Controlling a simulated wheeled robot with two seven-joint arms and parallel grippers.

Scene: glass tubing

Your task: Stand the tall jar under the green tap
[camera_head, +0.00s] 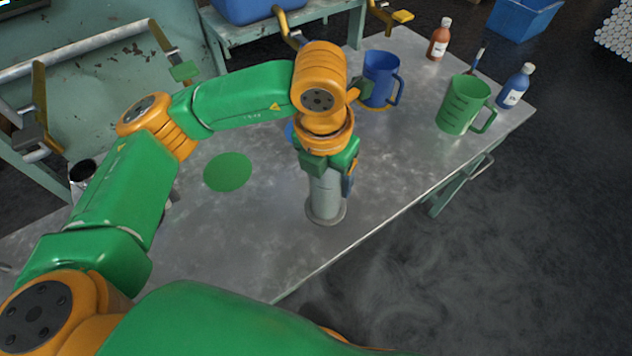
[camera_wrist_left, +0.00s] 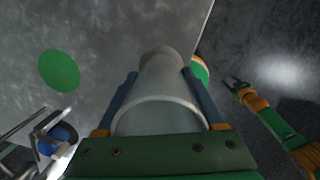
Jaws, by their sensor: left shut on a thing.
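The tall jar (camera_head: 324,200) is a grey cylinder with a wider foot, upright near the table's front edge. My left gripper (camera_head: 328,165) is shut on its upper part from above. In the left wrist view the jar (camera_wrist_left: 160,90) lies between the two fingers, its rim towards the camera. I cannot tell whether its foot touches the table. The green tap (camera_head: 183,70), with a green piece at its spout, is at the upper left. A flat green disc (camera_head: 228,172) lies on the table left of the jar. My right gripper (camera_wrist_left: 237,86) shows small in the wrist view, away from the jar.
A blue jug (camera_head: 380,78) stands on an orange disc behind the jar. A green jug (camera_head: 464,103), a blue bottle (camera_head: 515,87) and a brown bottle (camera_head: 439,40) stand to the right. The table (camera_head: 270,225) is clear between the jar and the green disc.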

